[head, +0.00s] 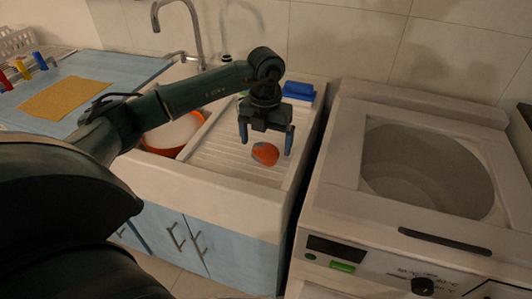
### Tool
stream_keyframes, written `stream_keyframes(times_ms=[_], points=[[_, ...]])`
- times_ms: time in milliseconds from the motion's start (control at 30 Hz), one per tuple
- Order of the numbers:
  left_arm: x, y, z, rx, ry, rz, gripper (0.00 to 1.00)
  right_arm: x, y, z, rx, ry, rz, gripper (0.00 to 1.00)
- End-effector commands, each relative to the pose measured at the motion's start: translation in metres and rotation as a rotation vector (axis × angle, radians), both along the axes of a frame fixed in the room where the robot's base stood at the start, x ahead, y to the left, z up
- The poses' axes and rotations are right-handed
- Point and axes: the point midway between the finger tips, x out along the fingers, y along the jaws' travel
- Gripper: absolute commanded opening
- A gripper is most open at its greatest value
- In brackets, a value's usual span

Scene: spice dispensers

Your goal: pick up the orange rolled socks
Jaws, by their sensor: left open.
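The orange rolled socks (265,154) lie on the ribbed white drainboard beside the sink. They are a small orange bundle with a grey part at the upper left. My left gripper (265,144) points down over the drainboard, its two fingers spread wide with the socks showing between and just below them. I cannot tell from this view how much height separates the fingertips from the socks. My right gripper is not in view.
An orange-rimmed bowl (160,144) sits in the sink. A blue item (299,91) lies at the drainboard's back right. A tap (200,45) rises behind the sink. An open top-loading washing machine (341,175) stands at right.

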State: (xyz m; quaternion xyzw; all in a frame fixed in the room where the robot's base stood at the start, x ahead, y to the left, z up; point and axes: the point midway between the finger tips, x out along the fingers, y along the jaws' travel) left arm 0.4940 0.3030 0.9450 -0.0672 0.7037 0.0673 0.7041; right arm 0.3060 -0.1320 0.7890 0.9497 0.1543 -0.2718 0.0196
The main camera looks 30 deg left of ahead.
Motion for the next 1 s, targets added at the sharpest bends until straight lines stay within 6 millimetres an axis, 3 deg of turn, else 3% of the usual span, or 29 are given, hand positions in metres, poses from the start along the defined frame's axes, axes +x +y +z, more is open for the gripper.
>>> stream_keyframes(times_ms=[300,567,1000], points=[[0.004,0.002,-0.042,0.0,0.002,0.001,0.92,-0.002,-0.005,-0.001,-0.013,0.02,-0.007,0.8],[0.004,0.002,-0.046,0.0,0.0,0.0,0.92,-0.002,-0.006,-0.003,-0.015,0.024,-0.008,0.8],[0.004,0.002,-0.046,0.0,0.0,0.0,0.58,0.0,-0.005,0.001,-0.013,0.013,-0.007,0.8]])
